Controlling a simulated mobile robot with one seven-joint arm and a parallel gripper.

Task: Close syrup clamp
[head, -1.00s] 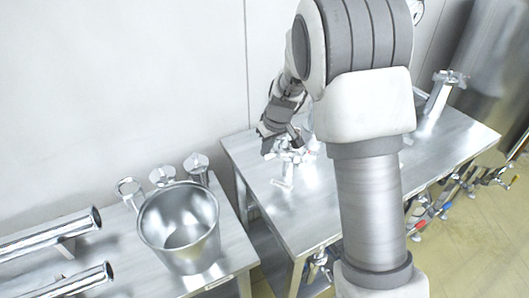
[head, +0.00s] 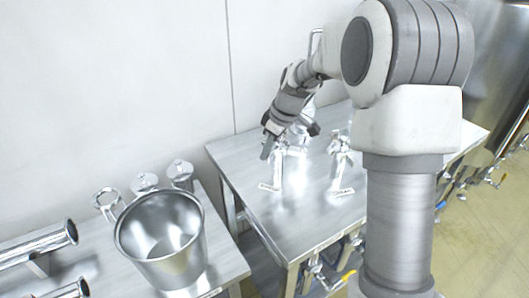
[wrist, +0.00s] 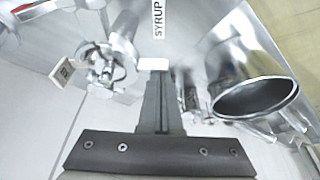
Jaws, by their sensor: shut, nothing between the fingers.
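A silver clamped pipe fitting (head: 279,168) stands upright on the metal table, with a small white label (head: 270,187) at its foot. In the wrist view a label reading SYRUP (wrist: 158,20) lies on the table, and a fitting with a ring-shaped clamp (wrist: 106,66) is left of my fingers. I cannot tell whether the clamp is open or closed. My gripper (head: 267,149) is beside the top of the fitting, on its left. In the wrist view my gripper (wrist: 154,66) is shut and empty, apart from the clamp.
A second fitting (head: 341,160) with its own label (head: 342,192) stands to the right. A steel bucket (head: 160,238), also in the wrist view (wrist: 255,97), and metal pipes (head: 40,244) are on the left table. A wall (head: 120,80) is behind.

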